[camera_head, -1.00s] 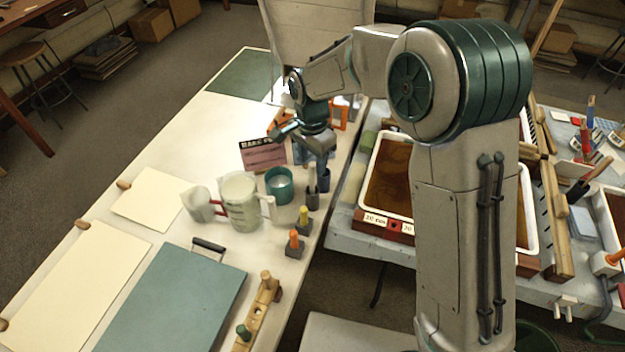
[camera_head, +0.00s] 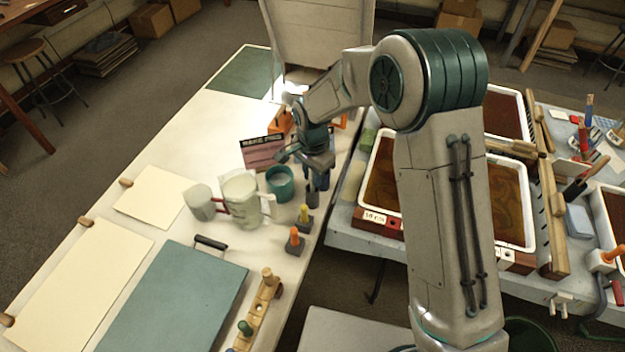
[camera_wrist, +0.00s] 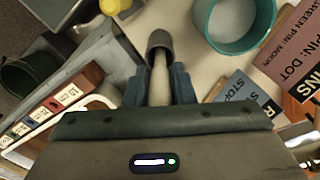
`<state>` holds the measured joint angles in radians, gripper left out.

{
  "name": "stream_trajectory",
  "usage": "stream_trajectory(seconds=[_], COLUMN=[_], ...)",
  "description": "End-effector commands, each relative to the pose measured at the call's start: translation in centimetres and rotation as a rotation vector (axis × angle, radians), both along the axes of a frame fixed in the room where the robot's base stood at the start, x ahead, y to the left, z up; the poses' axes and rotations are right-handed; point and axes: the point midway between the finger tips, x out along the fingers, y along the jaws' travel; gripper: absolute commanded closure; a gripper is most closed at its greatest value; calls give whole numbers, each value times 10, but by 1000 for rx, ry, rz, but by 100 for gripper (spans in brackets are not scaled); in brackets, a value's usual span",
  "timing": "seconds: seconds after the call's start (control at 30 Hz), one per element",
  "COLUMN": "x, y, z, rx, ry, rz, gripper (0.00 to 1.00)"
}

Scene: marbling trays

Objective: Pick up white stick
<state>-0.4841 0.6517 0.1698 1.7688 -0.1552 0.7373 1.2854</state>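The white stick (camera_wrist: 160,80) stands in a dark grey round holder (camera_wrist: 160,42) in the wrist view. My gripper (camera_wrist: 160,82) has its two bluish fingers on either side of the stick, with what look like narrow gaps; they do not clearly touch it. In the head view my gripper (camera_head: 317,182) points down over the dark holder (camera_head: 312,199) near the table's right edge. The stick is hidden there behind my gripper. The lower end of the stick meets the holder in the wrist view.
A teal cup (camera_head: 280,184) stands just left of my gripper, with a measuring jug (camera_head: 241,204) beyond it. A yellow-topped holder (camera_head: 304,217) and an orange-topped one (camera_head: 294,241) stand nearer. A sign card (camera_head: 263,153) is behind. Marbling trays (camera_head: 376,193) lie across a gap to the right.

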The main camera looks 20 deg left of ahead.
Motion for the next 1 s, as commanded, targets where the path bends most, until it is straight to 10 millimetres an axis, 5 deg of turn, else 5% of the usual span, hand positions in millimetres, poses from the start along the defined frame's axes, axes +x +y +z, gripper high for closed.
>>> stream_trajectory(seconds=[0.07,0.47,1.0], x=[0,1,1], y=[0,1,1], z=[0,8,106], rx=[0,2,2], ry=[0,-4,-3], rz=[0,0,0], gripper=[100,100,100])
